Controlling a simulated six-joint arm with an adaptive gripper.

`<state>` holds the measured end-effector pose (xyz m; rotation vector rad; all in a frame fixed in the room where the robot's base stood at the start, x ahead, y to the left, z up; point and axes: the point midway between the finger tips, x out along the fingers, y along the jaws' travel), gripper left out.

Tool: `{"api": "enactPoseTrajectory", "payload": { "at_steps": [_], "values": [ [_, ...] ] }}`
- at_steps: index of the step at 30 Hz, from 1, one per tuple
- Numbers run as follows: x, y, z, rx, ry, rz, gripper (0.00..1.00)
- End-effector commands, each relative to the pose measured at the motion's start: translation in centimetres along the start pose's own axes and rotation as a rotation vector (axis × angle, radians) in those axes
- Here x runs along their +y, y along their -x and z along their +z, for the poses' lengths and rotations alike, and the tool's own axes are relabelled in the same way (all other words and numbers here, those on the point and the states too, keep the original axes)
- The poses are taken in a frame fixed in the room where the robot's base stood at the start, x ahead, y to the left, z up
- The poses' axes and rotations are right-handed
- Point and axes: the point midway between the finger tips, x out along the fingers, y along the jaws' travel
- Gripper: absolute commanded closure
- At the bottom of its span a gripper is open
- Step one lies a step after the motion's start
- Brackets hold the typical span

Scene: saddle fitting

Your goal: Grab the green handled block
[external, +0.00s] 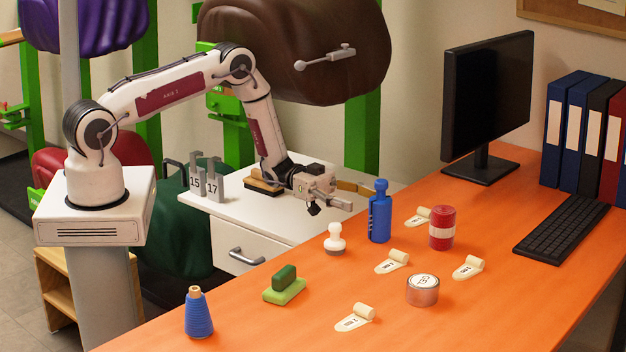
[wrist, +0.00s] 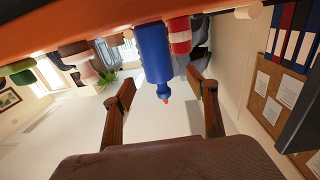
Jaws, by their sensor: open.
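The green handled block (external: 284,291) sits on the orange table toward the front, with a light green base and a darker green grip on top. In the wrist view, which is upside down, green shapes at the far left edge look like this block (wrist: 20,72). My gripper (external: 354,196) is raised near the table's back edge, behind and to the right of the block and well apart from it. In the wrist view its two fingers (wrist: 165,84) are spread with nothing held between them. The blue bottle shows beyond the fingers.
A white stamp-like piece (external: 335,240), blue bottle (external: 380,215), red roll (external: 442,228), silver tape roll (external: 422,290) and blue cone (external: 198,315) stand on the table (external: 480,320). Several cream labelled rolls lie among them. A monitor (external: 487,95) and keyboard (external: 562,228) are at the right.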

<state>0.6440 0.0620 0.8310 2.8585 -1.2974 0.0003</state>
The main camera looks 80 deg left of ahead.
Motion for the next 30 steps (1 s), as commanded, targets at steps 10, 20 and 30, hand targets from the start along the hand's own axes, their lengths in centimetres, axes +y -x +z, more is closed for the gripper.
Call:
{"api": "enactPoseTrajectory", "payload": {
  "at_steps": [10, 20, 30],
  "values": [
    [0.0, -0.9, 0.0, -0.001, -0.001, 0.0, 0.42],
    [0.0, -2.6, 0.0, -0.002, -0.001, -0.001, 0.42],
    [0.1, -2.9, 0.1, -0.002, -0.001, 0.0, 0.42]
  ]
}}
